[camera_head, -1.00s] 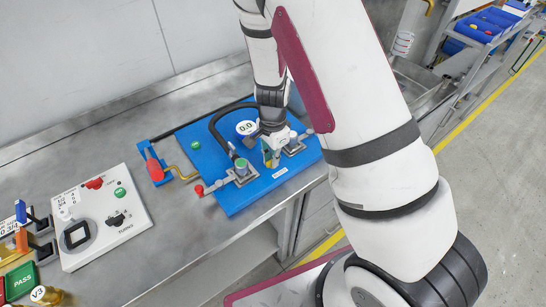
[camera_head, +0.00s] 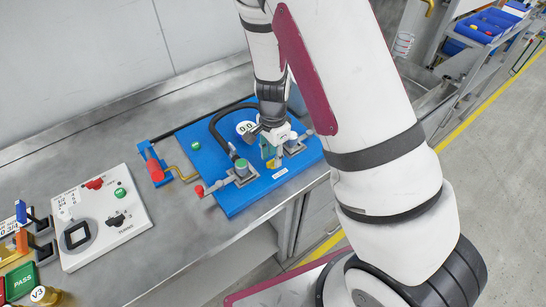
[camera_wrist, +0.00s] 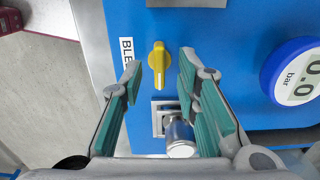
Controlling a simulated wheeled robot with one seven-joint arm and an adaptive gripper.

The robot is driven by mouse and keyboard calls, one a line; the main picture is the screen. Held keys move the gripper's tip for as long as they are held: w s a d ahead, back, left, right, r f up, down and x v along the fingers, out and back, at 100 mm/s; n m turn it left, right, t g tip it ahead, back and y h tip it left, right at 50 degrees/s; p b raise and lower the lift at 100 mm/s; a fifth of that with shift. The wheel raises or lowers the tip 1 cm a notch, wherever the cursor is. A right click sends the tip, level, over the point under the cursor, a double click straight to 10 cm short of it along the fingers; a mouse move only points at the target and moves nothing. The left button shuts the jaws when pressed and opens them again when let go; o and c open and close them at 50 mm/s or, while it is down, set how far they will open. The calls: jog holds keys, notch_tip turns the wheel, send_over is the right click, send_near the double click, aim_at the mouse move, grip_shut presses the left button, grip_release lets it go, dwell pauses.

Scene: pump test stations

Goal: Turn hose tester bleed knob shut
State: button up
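The hose tester is a blue panel (camera_head: 235,203) on the steel bench. Its yellow bleed knob (camera_wrist: 158,65) shows in the wrist view beside a partly hidden label beginning "BLE". The knob's pointer runs along the picture's vertical. My gripper (camera_wrist: 160,74) is open, with one green-padded finger on each side of the knob and gaps at both sides. I cannot tell whether the fingertips reach down to the knob's depth. The round gauge (camera_wrist: 295,72) reads 0.0.
A metal fitting (camera_wrist: 180,138) stands between my fingers, nearer the palm. A black hose (camera_head: 217,128), clamps with a red-tipped handle (camera_head: 199,190) and a red-handled lever (camera_head: 154,167) crowd the panel. A white test box (camera_head: 105,225) stands left.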

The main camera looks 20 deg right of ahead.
notch_tip(320, 180, up, 10)
jog(key=shift+r, duration=0.25)
jog(key=shift+r, duration=0.1)
dwell(0.5)
notch_tip(320, 180, up, 8)
jog(key=r+n+t+y, duration=0.1)
jog(key=n, duration=0.3)
send_over(273, 160)
jog(key=s+a, duration=0.2)
jog(key=s, duration=0.1)
jog(key=s+d+r+n+t+h, duration=0.1)
jog(key=s+r+n+t, duration=0.3)
jog(key=s+r+n, duration=0.7)
jog(key=s+d+r, duration=0.1)
jog(key=s+r, duration=0.3)
jog(key=s, duration=0.1)
jog(key=shift+s+t, duration=0.3)
jog(key=shift+s, duration=0.05)
